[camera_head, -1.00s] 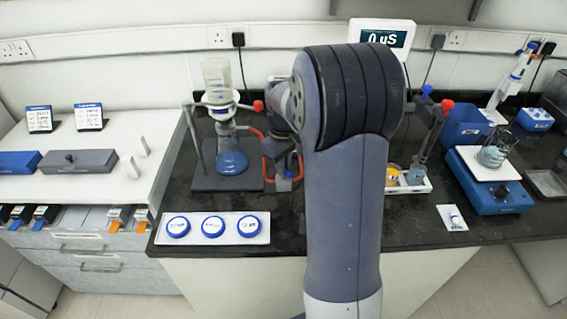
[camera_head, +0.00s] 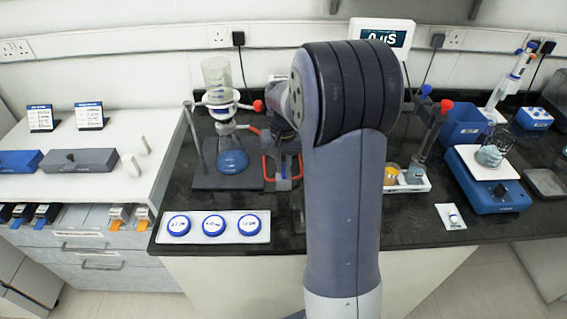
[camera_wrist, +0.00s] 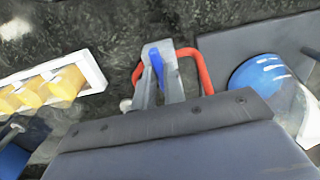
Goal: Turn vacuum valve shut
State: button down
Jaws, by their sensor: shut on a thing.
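The vacuum valve shows as a blue handle (camera_wrist: 157,66) between red tubes (camera_wrist: 197,68) in the wrist view. My gripper (camera_wrist: 162,72) is shut on this handle, with a grey finger on each side of it. The valve body is mostly hidden by the fingers. In the head view a small blue part of the valve (camera_head: 284,184) shows low between the red tubes, beside the filter stand, with my gripper (camera_head: 285,168) over it and partly hidden behind my arm.
A filter flask with blue liquid (camera_head: 232,160) stands on a dark base (camera_head: 212,182) left of the valve. A white tray with several yellow items (camera_wrist: 95,70) lies on the other side. Three blue-lidded dishes (camera_head: 213,226) lie in front. A balance (camera_head: 497,200) stands at right.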

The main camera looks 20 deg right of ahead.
jog(key=shift+m, duration=0.3)
jog(key=c, duration=1.5)
grip_release()
